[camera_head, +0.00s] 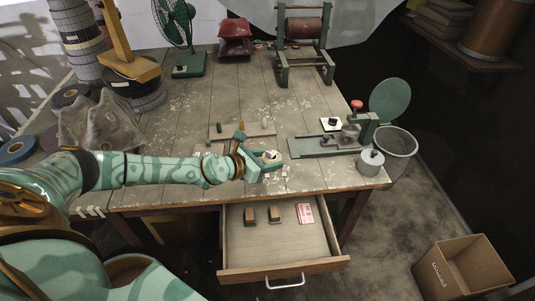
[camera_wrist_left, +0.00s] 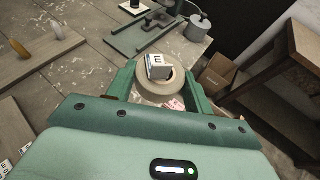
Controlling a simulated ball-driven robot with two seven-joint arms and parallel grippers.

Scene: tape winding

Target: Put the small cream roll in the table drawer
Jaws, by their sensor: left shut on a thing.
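The small cream roll (camera_head: 272,157) is between the fingers of my left gripper (camera_head: 262,165), over the front part of the worn table (camera_head: 190,115). In the left wrist view the cream roll (camera_wrist_left: 152,92) sits between both green fingertips of the left gripper (camera_wrist_left: 158,90), with a white block marked with dark print showing at its centre. The gripper is shut on the roll. The table drawer (camera_head: 240,262) is pulled open below the front edge, to the right of the arm. Two small brown blocks and a red and white card lie in it. My right gripper is out of view.
A low wooden rack (camera_head: 240,133) lies behind the gripper. A cardboard box (camera_head: 462,268) stands on the floor. Much of the drawer floor is bare.

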